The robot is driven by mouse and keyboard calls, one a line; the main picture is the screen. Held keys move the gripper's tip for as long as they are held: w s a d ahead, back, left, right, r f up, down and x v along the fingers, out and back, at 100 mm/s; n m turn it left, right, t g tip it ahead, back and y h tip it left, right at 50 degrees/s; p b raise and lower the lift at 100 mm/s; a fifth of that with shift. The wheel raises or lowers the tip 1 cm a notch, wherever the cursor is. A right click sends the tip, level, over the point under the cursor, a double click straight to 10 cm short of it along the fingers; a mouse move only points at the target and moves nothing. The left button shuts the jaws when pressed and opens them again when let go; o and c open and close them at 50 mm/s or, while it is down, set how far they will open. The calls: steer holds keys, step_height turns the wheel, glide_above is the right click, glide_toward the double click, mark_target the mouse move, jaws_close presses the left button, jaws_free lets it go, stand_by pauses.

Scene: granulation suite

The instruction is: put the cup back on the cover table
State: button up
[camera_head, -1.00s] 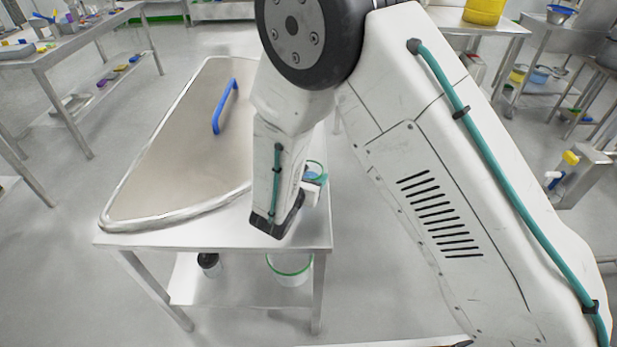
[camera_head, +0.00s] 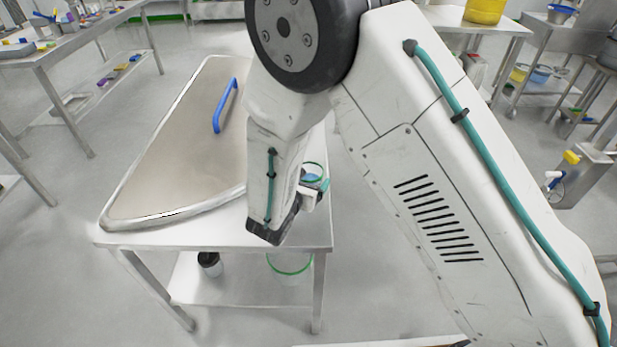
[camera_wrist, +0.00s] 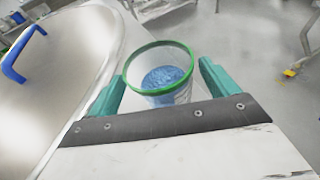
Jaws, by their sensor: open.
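The cup (camera_wrist: 160,75) is a clear tub with a green rim and blue contents. In the wrist view it stands upright between the two teal fingers of my gripper (camera_wrist: 162,88), with a small gap on each side. My gripper is open around it. In the head view the cup (camera_head: 313,172) shows only in part beside my gripper (camera_head: 314,190), at the right edge of the cover table (camera_head: 215,237). My arm hides much of the cup and gripper there. It appears to rest on the table top.
A large metal cover (camera_head: 175,150) with a blue handle (camera_head: 225,105) fills the table's left part. A green-rimmed bucket (camera_head: 290,266) and a dark-lidded container (camera_head: 209,264) are on the lower shelf. The floor right of the table is clear.

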steer(key=v, duration=1)
steer(key=shift+s+r, duration=0.1)
steer(key=s+d+r+m+g+h, duration=0.2)
steer(key=d+r+m+g, duration=0.3)
steer(key=d+r+m, duration=0.45)
steer(key=s+d+r+m+g+h, duration=0.1)
steer(key=d+r+m+g+h, duration=0.35)
steer(key=d, duration=0.85)
steer(key=s+d+r+m+g+y, duration=0.4)
steer(key=s+d+r+m+y, duration=0.3)
steer(key=s+m, duration=0.4)
steer(key=s+r+m+t+y, duration=0.1)
steer(key=s+r+m+y, duration=0.2)
steer(key=s, duration=0.6)
steer(key=m+y, duration=0.2)
steer(key=m, duration=0.1)
steer(key=shift+s+a+r, duration=0.25)
steer(key=shift+s, duration=0.05)
steer(key=shift+y, duration=0.25)
